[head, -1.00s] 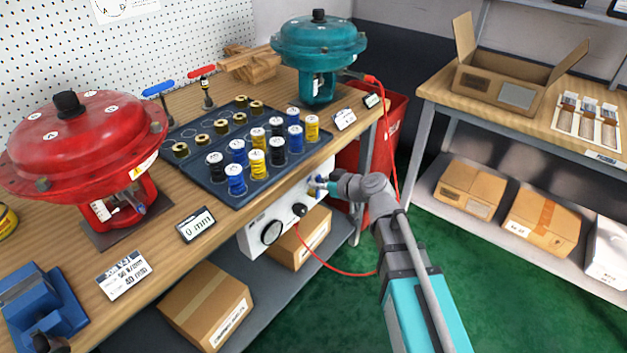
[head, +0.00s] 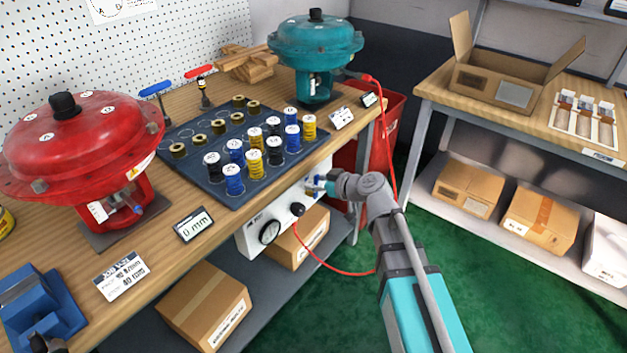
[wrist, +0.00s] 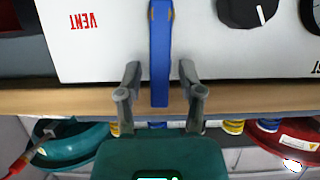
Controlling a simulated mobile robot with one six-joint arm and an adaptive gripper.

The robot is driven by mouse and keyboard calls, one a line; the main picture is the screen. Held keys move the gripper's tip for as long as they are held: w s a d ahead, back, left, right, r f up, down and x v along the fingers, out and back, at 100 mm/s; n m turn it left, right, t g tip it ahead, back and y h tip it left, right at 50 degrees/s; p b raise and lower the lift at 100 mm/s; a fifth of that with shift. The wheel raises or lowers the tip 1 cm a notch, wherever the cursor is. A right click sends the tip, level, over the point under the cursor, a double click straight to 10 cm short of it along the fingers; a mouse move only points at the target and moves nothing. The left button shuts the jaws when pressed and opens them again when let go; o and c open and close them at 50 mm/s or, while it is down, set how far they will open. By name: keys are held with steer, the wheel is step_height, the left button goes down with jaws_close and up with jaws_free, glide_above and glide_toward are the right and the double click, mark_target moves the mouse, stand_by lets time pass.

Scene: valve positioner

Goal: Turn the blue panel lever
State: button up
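The blue panel lever (wrist: 160,50) is a flat blue bar on the front of the white panel (wrist: 110,35). In the wrist view it runs straight up and down the picture, beside the word VENT, which appears upside down. My gripper (wrist: 159,72) is open, with one grey finger on each side of the lever's free end and a visible gap on both sides. In the head view my gripper (head: 322,187) is at the right end of the white panel (head: 288,213) under the bench edge and hides most of the lever.
A black knob (wrist: 247,8) and a gauge are on the same panel. A red hose (head: 330,268) loops below it and rises past my arm. The wooden bench top (head: 190,248) overhangs the panel. A red bin (head: 385,140) stands behind my arm.

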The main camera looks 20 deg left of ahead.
steer(key=shift+r+p, duration=0.3)
steer(key=shift+r, duration=0.05)
steer(key=c, duration=0.4)
steer(key=shift+w+r+m+p, duration=0.2)
steer(key=shift+r+m+p, duration=0.1)
steer(key=shift+p, duration=0.05)
jaws_close()
steer(key=r+p, duration=0.1)
steer(key=w+r+m+g+p, duration=0.1)
steer(key=r, duration=0.1)
steer(key=shift+d+y+p, duration=0.1)
steer(key=shift+y+p, duration=0.25)
steer(key=shift+y, duration=0.05)
steer(key=shift+w+d+f+m+g+y+b, duration=0.2)
steer(key=shift+w+f+m+g+b, duration=0.15)
steer(key=shift+w+m+g+b, duration=0.2)
steer(key=shift+w+d+f+m+g+y+b, duration=0.1)
steer(key=shift+w+d+f+m+g+b, duration=0.15)
steer(key=shift+w+m+g+b, duration=0.3)
steer(key=m+g+y+b, duration=0.2)
steer(key=m+g+b, duration=0.4)
steer(key=g+b, duration=0.35)
glide_toward(310, 166)
steer(key=w+d+f, duration=0.4)
steer(key=w+d, duration=0.1)
steer(key=shift+d+r+b, duration=0.25)
steer(key=shift+d+b, duration=0.15)
